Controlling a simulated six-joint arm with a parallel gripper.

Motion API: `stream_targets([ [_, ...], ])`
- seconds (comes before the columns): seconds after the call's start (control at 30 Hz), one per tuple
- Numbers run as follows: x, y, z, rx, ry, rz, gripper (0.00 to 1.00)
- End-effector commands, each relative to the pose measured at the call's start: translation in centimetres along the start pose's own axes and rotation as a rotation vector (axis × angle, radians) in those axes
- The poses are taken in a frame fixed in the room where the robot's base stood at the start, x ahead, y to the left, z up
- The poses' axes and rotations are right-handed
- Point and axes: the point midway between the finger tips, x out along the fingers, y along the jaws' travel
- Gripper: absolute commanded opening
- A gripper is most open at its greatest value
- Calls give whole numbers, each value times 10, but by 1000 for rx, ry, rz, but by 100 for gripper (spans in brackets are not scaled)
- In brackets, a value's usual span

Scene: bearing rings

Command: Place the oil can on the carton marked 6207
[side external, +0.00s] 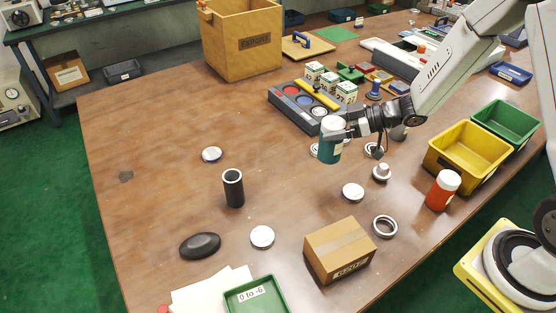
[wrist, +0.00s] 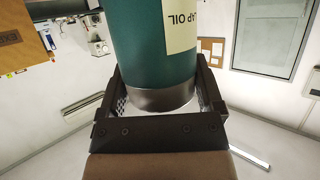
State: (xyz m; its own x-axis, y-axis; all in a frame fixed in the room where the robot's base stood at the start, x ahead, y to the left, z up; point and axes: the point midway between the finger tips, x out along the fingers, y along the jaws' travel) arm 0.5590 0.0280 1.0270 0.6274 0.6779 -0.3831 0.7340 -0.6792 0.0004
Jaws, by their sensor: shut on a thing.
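The oil can (side external: 329,149) is a teal cylinder with a white top and a pale label. It is upright in the air above the middle of the table. My gripper (side external: 338,132) is shut on its upper part. A brown carton (side external: 340,250) with a tape strip sits near the table's front edge, below and apart from the can. Its front has a dark printed mark too small to read surely.
An orange bottle (side external: 442,190) stands right of the carton, near a yellow bin (side external: 466,155). A metal ring (side external: 385,226) lies close to the carton. A black cylinder (side external: 233,188) and a green tray (side external: 256,299) are left. The carton's top is bare.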

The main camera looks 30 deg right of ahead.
Motion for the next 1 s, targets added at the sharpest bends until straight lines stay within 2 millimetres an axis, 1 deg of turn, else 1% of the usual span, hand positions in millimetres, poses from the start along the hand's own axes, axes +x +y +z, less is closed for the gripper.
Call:
stream_targets([
  [0.17, 0, -16, -3, -27, 0, -51, 5],
  [0.27, -1, -36, -5, -57, -3, -114, 5],
  [0.37, -4, -63, -7, -96, -5, -199, 5],
  [0.47, -9, -95, -8, -143, -6, -302, 5],
  [0.5, -12, -108, -8, -160, -6, -346, 5],
  [0.6, -21, -139, -8, -202, -5, -451, 5],
  [0.7, -31, -166, -7, -238, -3, -546, 5],
  [0.83, -42, -190, -6, -268, -1, -635, 5],
  [0.9, -46, -198, -5, -278, 0, -665, 5],
  [1.0, -49, -203, -5, -285, 1, -686, 5],
])
